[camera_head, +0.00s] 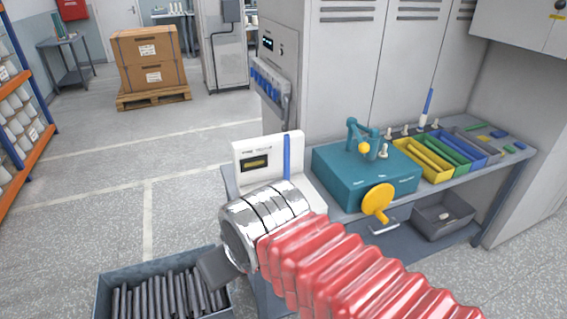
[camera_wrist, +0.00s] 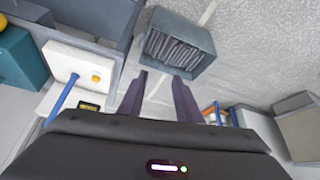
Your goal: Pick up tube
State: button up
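A blue tube (camera_head: 287,158) stands upright at the white device (camera_head: 258,151) on the near left end of the bench. It also shows in the wrist view (camera_wrist: 61,100), to the left of my gripper. My gripper (camera_wrist: 160,78) is open and empty, its two dark fingers apart and pointing towards the floor bin. In the head view only a dark part of it shows, left of my silver wrist and over the bin's edge. A second blue tube (camera_head: 428,102) stands at the back of the bench. The lower end of the near tube is partly hidden.
A grey bin (camera_head: 104,290) of dark rods stands on the floor; it also shows in the wrist view (camera_wrist: 205,38).

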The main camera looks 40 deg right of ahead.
jog(key=shift+o, duration=0.2)
jog(key=shift+o, duration=0.8)
jog(key=shift+w, duration=0.1)
jog(key=shift+w+d, duration=0.15)
jog(key=shift+w, duration=0.1)
jog(key=w+d+f+m+t+h, duration=0.1)
jog(key=w+d+f+t, duration=0.1)
jog(key=w+d, duration=0.55)
jog(key=w+d+f+m+t+h, duration=0.1)
jog(key=w+d+t+h, duration=0.3)
jog(key=w, duration=0.6)
jog(key=w+d+f+m+t, duration=0.1)
jog(key=d+f, duration=0.1)
jog(key=d, duration=0.4)
jog(key=w+d+f+m+t+h, duration=0.1)
jog(key=d+f+t, duration=0.1)
jog(key=d, duration=0.4)
jog(key=d+f+t+h, duration=0.1)
jog(key=d+f, duration=0.1)
jog(key=d, duration=0.5)
jog(key=shift+w+f+m+t, duration=0.1)
jog(key=shift+w+m+t, duration=0.3)
